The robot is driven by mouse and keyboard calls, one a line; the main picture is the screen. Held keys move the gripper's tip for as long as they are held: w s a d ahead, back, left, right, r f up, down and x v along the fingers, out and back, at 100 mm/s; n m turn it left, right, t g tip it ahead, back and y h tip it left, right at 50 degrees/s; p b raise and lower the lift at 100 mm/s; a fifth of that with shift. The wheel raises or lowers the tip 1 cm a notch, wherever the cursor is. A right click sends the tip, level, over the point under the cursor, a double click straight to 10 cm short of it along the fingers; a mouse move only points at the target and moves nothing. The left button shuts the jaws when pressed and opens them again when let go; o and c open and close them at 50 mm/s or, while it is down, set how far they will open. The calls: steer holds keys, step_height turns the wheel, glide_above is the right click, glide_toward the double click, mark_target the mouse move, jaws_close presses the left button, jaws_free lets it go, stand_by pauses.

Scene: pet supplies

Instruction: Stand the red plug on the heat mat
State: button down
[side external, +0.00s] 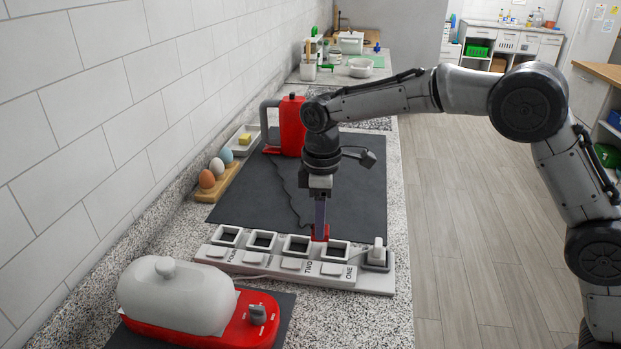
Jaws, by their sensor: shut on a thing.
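My gripper (320,222) points straight down and is shut on the red plug (321,233). The plug is small; the fingers cover its top and the power strip partly hides its lower part. It shows just behind the strip, at the front edge of the large dark mat (352,185), which looks like the heat mat. I cannot tell whether the plug touches anything below. A thin dark wavy line, perhaps a cord, runs across the mat towards the plug.
The white power strip (262,262) has several square sockets; a white plug (377,252) stands at its right end. A red kettle (291,126) stands at the mat's back left. Eggs (207,179) line the wall side. A white-domed red dish (172,293) sits front left.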

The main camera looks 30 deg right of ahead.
steer(key=s+d+r+m, duration=0.1)
steer(key=s+d+r, duration=0.25)
steer(key=d, duration=0.25)
steer(key=s+d+r, duration=0.3)
steer(key=s+d, duration=0.2)
steer(key=d, duration=0.1)
steer(key=w+f, duration=0.3)
steer(key=w, duration=0.1)
steer(key=w+f, duration=0.3)
steer(key=w, duration=0.2)
steer(key=w+f, duration=0.3)
steer(key=w, duration=0.1)
steer(key=shift+w+a, duration=0.15)
steer(key=shift+w, duration=0.25)
steer(key=shift+w+f, duration=0.15)
steer(key=shift+f, duration=1.45)
steer(key=shift+f, duration=0.2)
steer(key=shift+c, duration=2.1)
jaws_free()
steer(key=shift+r, duration=0.1)
